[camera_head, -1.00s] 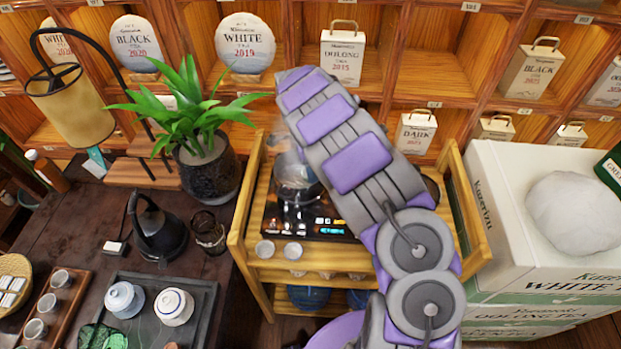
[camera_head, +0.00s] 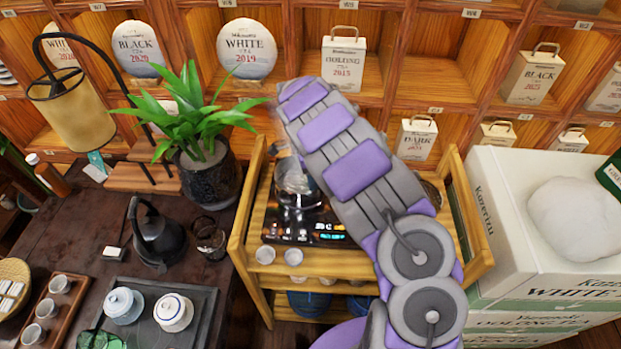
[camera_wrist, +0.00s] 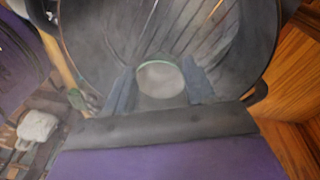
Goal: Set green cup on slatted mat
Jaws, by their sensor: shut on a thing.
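In the wrist view, my gripper (camera_wrist: 160,88) is shut on a small pale cup with a thin green rim (camera_wrist: 160,76), held between its two dark fingers. Beyond the cup is a large dark round surface with fine slat-like lines (camera_wrist: 205,30), which fills the upper middle. I cannot tell for certain whether it is the slatted mat, or whether the cup touches it. In the head view, my arm reaches up over the wooden cart, and my gripper and the cup are hidden or too hazy to make out.
The wooden cart (camera_head: 240,246) carries a glass kettle (camera_head: 297,190) and small pale cups (camera_head: 266,254). A potted plant (camera_head: 210,178) and black kettle (camera_head: 157,232) stand on the dark table at left. White boxes (camera_head: 500,215) are stacked at right, with shelves behind.

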